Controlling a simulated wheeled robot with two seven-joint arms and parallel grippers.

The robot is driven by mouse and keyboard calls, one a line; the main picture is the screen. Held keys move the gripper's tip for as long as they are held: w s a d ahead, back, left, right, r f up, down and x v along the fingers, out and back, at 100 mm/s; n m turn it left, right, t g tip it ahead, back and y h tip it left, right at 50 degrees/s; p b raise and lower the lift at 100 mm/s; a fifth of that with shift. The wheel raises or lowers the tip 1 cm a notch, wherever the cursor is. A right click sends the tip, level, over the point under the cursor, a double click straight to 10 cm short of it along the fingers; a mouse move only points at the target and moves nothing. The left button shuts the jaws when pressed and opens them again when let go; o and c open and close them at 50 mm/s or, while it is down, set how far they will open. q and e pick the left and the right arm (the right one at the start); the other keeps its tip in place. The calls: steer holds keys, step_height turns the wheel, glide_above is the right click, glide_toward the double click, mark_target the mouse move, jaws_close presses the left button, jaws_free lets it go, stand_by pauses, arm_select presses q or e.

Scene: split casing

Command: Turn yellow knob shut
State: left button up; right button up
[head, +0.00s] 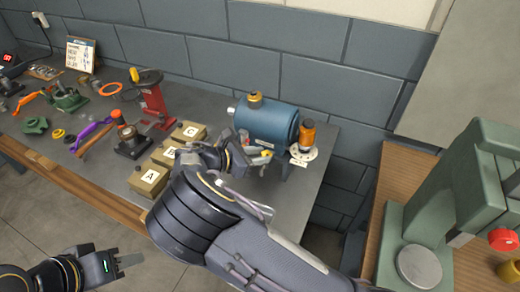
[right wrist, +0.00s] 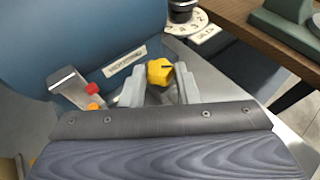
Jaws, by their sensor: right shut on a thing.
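The yellow knob (right wrist: 160,71) sits on the blue casing (right wrist: 70,40), between my right gripper's two fingers in the right wrist view. In the head view the knob is a small yellow spot (head: 267,153) low on the front of the blue casing (head: 268,118). My right gripper (right wrist: 160,88) is shut on the knob. A dark pointer mark shows on the knob's face. A label plate with unreadable print lies left of it. My left gripper (head: 122,262) is at the lower left of the head view, away from the bench; its finger gap is unclear.
A red-tipped lever (right wrist: 92,89) and an orange part (right wrist: 94,106) are left of the knob. Lettered boxes (head: 149,178) stand left of my right arm. A green press (head: 455,200) stands right.

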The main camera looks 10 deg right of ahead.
steer(key=m+g, duration=0.2)
steer(key=shift+w+a+g+h, duration=0.1)
steer(key=shift+w+g+h, duration=0.2)
steer(key=shift+w+g, duration=0.1)
steer(key=shift+w+m+g+p, duration=0.15)
steer(key=shift+m+g+p, duration=0.15)
steer(key=shift+m+g, duration=1)
steer(key=o, duration=1)
steer(key=shift+c, duration=0.2)
steer(key=b+v, duration=0.1)
steer(key=v, duration=0.7)
steer(key=shift+b, duration=0.35)
steer(key=shift+f, duration=0.1)
